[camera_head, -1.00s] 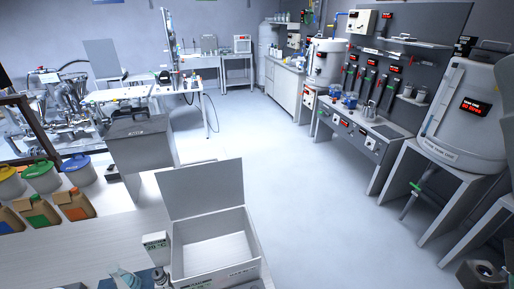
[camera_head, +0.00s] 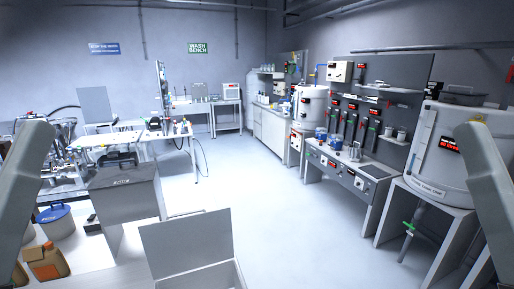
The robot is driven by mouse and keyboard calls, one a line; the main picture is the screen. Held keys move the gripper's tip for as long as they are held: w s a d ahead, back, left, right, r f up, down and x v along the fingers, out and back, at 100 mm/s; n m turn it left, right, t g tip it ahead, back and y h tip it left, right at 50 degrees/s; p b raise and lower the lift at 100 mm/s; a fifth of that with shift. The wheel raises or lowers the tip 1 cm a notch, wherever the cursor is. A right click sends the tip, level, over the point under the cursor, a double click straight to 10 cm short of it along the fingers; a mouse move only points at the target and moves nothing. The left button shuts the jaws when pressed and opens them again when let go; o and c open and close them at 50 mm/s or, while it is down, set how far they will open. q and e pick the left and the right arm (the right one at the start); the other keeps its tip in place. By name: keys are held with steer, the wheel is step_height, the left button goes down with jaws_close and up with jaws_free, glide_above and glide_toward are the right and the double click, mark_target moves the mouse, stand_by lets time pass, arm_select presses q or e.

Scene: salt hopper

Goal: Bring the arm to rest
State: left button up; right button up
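My two arms show as grey links at the left and right edges of the camera_head view. The left link slants in at the lower left and the right link slants in at the lower right. Both stand raised in front of the camera. Neither gripper is in the frame, so I cannot see the fingers or anything they may hold.
An open white box (camera_head: 188,247) with its lid up stands at the bottom centre. A grey lidded bin (camera_head: 124,193) is behind it to the left. A large white tank (camera_head: 452,160) stands on a bench at right. The middle floor (camera_head: 265,190) is clear.

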step_height(320, 180, up, 22)
steer(key=p, duration=1.9)
steer(key=shift+r+p, duration=0.25)
steer(key=shift+p, duration=0.15)
